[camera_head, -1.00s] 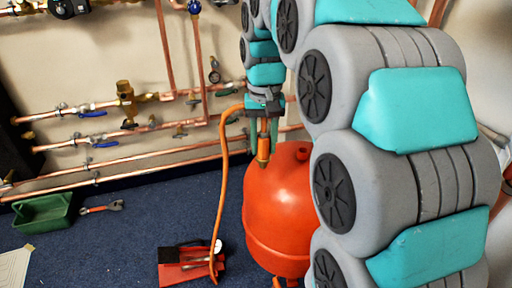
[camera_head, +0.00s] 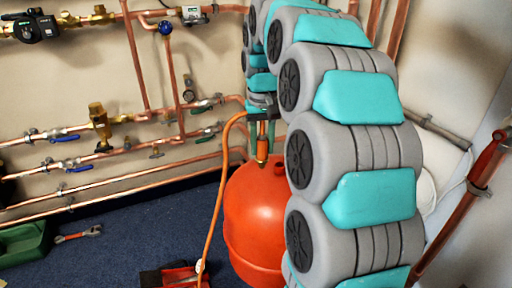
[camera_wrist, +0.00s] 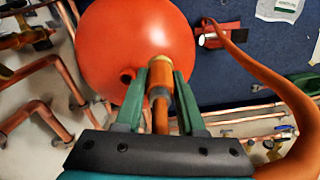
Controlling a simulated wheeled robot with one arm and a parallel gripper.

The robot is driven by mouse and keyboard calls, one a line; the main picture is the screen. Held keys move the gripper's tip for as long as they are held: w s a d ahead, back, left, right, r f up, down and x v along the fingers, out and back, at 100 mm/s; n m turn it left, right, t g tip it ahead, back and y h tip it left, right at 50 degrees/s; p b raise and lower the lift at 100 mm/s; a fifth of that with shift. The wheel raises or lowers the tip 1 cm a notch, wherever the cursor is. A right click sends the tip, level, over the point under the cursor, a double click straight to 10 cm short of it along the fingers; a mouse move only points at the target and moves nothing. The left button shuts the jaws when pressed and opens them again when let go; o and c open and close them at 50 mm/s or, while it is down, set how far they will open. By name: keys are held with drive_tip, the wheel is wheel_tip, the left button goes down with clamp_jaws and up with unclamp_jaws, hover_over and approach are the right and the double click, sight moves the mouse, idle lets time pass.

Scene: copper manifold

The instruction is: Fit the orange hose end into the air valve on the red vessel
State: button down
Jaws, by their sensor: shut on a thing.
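The red vessel (camera_head: 250,215) is a round tank on the floor. My gripper (camera_head: 262,138) is above its top and points down. It is shut on the orange hose end (camera_head: 262,149), which has a brass-coloured tip. A short red stub with a dark opening (camera_wrist: 127,75) on the vessel, possibly the air valve, shows left of the tip. I cannot tell whether the tip touches the vessel.
The orange hose (camera_head: 213,195) hangs from my gripper to a red foot pump (camera_head: 172,277) on the blue floor. Copper pipes with valves (camera_head: 100,150) line the wall behind. A green toolbox (camera_head: 25,245) and a red-handled wrench (camera_head: 78,234) lie at left.

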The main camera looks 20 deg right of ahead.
drive_tip(key=w+d+f+p, duration=0.1)
drive_tip(key=w+d+f, duration=0.3)
drive_tip(key=d, duration=0.4)
drive_tip(key=shift+w+d, duration=0.3)
drive_tip(key=shift+w, duration=0.1)
idle(0.5)
drive_tip(key=shift+f, duration=0.3)
idle(0.4)
drive_tip(key=shift+s+f+b, duration=0.1)
drive_tip(key=shift+f+b, duration=0.3)
drive_tip(key=shift+f, duration=0.35)
drive_tip(key=shift+f, duration=0.65)
idle(0.5)
drive_tip(key=shift+c, duration=2.2)
unclamp_jaws()
